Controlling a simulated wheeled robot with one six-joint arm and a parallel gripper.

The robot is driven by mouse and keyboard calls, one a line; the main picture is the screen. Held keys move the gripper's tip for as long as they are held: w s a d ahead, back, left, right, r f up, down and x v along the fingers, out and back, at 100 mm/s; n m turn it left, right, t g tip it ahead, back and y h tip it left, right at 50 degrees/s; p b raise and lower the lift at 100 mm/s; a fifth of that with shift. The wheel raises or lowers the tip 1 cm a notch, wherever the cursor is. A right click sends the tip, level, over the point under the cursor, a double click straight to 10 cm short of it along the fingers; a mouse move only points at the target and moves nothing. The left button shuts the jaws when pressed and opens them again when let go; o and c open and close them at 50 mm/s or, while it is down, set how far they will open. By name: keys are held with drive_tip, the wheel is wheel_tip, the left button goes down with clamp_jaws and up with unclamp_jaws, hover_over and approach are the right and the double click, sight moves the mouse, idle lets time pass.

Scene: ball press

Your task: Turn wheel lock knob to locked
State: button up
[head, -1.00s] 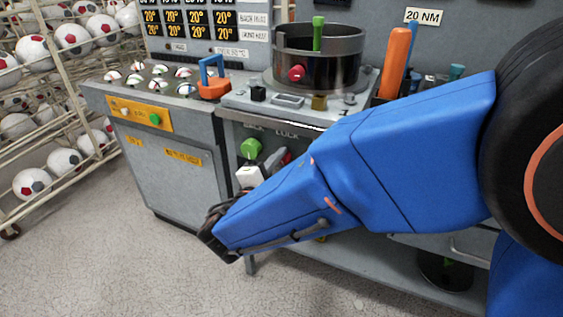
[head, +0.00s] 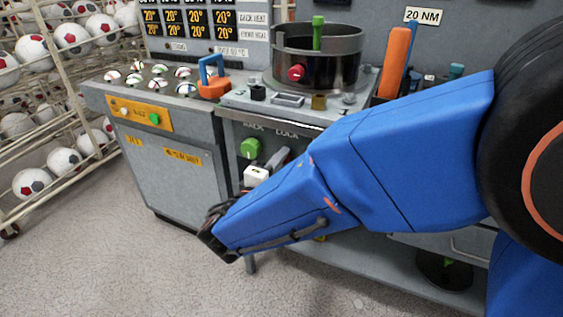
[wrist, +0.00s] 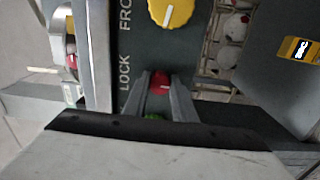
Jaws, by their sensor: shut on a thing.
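The red knob (wrist: 160,84) under the LOCK label (wrist: 125,72) is the wheel lock knob. It sits between the two grey fingers of my gripper (wrist: 160,92) in the wrist view, and they are shut on it. In the head view my gripper (head: 279,160) reaches the cabinet front below the LOCK label (head: 287,134), and the knob is hidden there. I cannot read which position the knob points to.
A green knob (head: 250,148) sits left of my gripper, under the RACK label; a bit of green (wrist: 155,118) shows behind the fingers. A yellow knob (wrist: 171,9) is on the knob's other side. The counter edge (head: 270,119) runs above.

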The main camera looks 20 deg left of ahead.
drive_tip(key=shift+f, duration=0.1)
drive_tip(key=o, duration=1)
drive_tip(key=shift+o, duration=0.2)
drive_tip(key=s+a, duration=0.1)
drive_tip(key=s, duration=1.6)
drive_tip(key=shift+s+a, duration=0.15)
drive_tip(key=shift+s, duration=0.05)
